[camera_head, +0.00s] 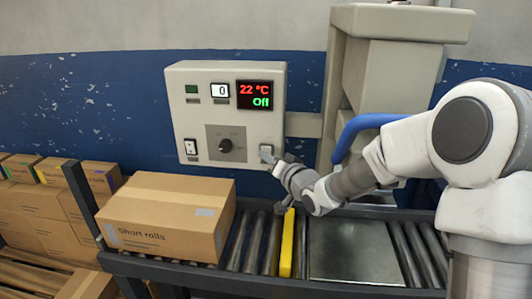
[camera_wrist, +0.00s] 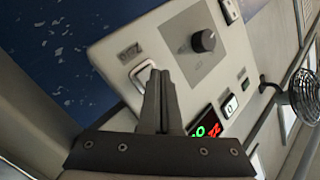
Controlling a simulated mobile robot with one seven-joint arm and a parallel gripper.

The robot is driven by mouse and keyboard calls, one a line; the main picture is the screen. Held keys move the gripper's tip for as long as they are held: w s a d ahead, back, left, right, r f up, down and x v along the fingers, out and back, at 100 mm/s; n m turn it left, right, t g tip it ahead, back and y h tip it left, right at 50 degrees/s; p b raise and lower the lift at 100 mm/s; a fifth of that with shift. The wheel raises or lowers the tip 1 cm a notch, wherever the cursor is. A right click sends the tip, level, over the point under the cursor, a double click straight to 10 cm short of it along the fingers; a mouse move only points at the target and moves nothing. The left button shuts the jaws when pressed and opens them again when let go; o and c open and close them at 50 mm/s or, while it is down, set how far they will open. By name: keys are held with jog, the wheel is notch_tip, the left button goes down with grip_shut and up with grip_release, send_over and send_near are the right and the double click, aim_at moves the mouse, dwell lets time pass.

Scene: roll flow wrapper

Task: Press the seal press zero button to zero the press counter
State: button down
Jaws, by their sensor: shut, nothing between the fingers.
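A small white display (camera_head: 220,90) reads 0. The panel labels are too small to read.
A dark knob (camera_head: 225,146) and a white rocker switch (camera_head: 190,149) are left of the button. Below, a roller conveyor (camera_head: 255,240) carries a carton marked Short rolls (camera_head: 165,215). A yellow bar (camera_head: 287,243) crosses the rollers. A beige machine column (camera_head: 385,75) stands right of the panel.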

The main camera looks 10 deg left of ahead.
jog(key=shift+s, duration=0.3)
jog(key=s+b, duration=0.1)
jog(key=s, duration=0.4)
jog(key=shift+d, duration=0.15)
dwell(0.8)
